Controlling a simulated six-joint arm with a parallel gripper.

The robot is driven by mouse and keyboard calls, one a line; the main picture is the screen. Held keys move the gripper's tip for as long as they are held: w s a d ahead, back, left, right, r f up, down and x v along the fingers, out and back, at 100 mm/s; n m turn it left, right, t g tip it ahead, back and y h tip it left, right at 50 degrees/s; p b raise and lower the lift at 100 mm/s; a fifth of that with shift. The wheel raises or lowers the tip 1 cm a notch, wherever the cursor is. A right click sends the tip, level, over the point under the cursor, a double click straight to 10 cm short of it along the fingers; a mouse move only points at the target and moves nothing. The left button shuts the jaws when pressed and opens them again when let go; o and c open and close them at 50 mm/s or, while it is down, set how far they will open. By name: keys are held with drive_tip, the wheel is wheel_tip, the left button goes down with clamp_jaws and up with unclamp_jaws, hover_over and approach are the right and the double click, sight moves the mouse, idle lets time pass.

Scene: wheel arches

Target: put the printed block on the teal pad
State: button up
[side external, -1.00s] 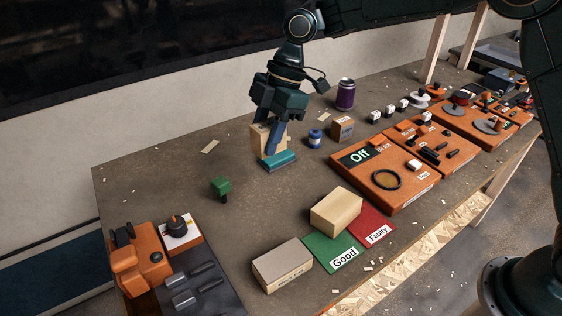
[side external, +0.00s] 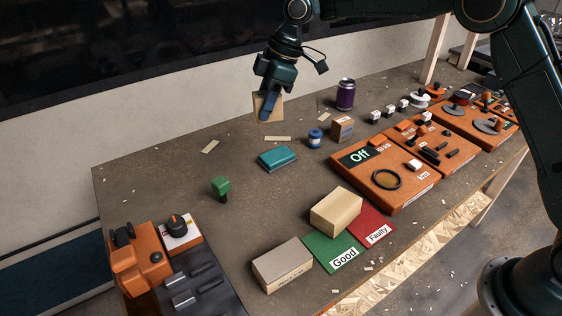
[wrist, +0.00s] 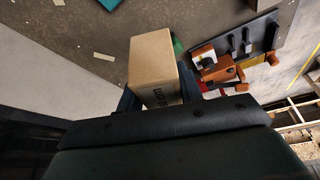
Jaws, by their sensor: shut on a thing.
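My gripper (side external: 268,108) is shut on a tan block (side external: 258,105) and holds it in the air above the back of the table. In the wrist view the block (wrist: 152,68) sits between the fingers, with dark print on its near side. The teal pad (side external: 277,158) lies flat on the table, below and slightly right of the held block and apart from it. Nothing lies on the pad. Its corner shows at the top of the wrist view (wrist: 109,4).
A blue tape roll (side external: 315,138), a small carton (side external: 341,128) and a purple can (side external: 345,95) stand right of the pad. A green-topped knob (side external: 221,186) stands left. A tan block (side external: 336,209) and a printed greyish block (side external: 282,265) lie in front, near the Good card (side external: 335,252).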

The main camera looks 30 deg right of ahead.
drive_tip(key=w+d+r+m+t, duration=0.2)
drive_tip(key=w+d+m, duration=0.3)
drive_tip(key=w+d, duration=0.25)
approach(269, 153)
drive_tip(key=shift+h, duration=0.4)
drive_tip(key=shift+a+x, duration=0.2)
drive_tip(key=shift+x, duration=1.15)
drive_tip(key=shift+a+x, duration=0.2)
drive_tip(key=shift+x, duration=1.15)
drive_tip(key=o, duration=1)
drive_tip(key=v, duration=1.2)
drive_tip(key=shift+r, duration=0.2)
drive_tip(key=shift+w, duration=0.1)
